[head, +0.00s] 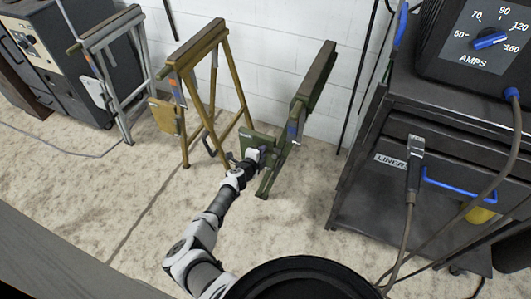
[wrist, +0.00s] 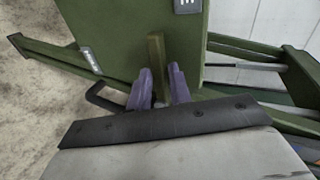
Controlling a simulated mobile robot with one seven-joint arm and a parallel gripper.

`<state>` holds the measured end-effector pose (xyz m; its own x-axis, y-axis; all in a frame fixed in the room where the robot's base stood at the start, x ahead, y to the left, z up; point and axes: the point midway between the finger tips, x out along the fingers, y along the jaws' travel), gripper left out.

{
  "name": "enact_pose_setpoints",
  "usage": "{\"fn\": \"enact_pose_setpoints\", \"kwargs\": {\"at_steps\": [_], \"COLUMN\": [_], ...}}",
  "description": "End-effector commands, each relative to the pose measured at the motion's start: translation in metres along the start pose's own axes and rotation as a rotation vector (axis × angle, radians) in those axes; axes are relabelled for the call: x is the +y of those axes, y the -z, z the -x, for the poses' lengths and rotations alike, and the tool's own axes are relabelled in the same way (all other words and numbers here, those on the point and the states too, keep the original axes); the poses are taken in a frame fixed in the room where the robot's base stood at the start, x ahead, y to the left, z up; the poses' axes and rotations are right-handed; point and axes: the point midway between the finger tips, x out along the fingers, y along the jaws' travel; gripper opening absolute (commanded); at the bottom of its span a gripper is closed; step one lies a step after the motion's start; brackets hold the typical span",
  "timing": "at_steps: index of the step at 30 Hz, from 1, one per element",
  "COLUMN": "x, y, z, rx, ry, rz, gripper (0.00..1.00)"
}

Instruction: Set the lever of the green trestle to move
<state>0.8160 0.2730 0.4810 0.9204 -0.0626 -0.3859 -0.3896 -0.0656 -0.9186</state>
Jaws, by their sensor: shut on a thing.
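The green trestle (head: 312,85) stands against the white wall, right of the yellow trestle, in the head view. A green plate (head: 258,141) is at its lower left. In the wrist view the plate (wrist: 125,35) fills the upper middle, with an olive lever (wrist: 156,52) standing out along it. My gripper (wrist: 161,85) has its two purple fingers on either side of the lever's lower end, shut on it. In the head view my gripper (head: 250,160) is at the plate and hides the lever. Small pale labels (wrist: 90,61) sit near the plate's edges; I cannot read them.
A yellow trestle (head: 196,50) and a grey trestle (head: 112,28) stand to the left. A dark welder cart (head: 435,120) with a blue handle and hanging cables stands to the right. Concrete floor (head: 110,190) is open in front of the trestles.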

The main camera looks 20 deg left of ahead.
Motion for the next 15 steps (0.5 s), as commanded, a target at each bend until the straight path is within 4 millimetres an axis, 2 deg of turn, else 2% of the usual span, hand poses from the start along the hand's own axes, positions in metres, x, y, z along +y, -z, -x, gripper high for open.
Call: {"fn": "enact_pose_setpoints", "kwargs": {"at_steps": [1,15], "x": [-0.0080,-0.0106], "y": [-0.0052,-0.0066], "z": [0.0030,0.0036], "rx": [-0.015,-0.045], "ry": [0.007,0.008], "rz": [-0.011,-0.090], "gripper": [0.00,0.00]}}
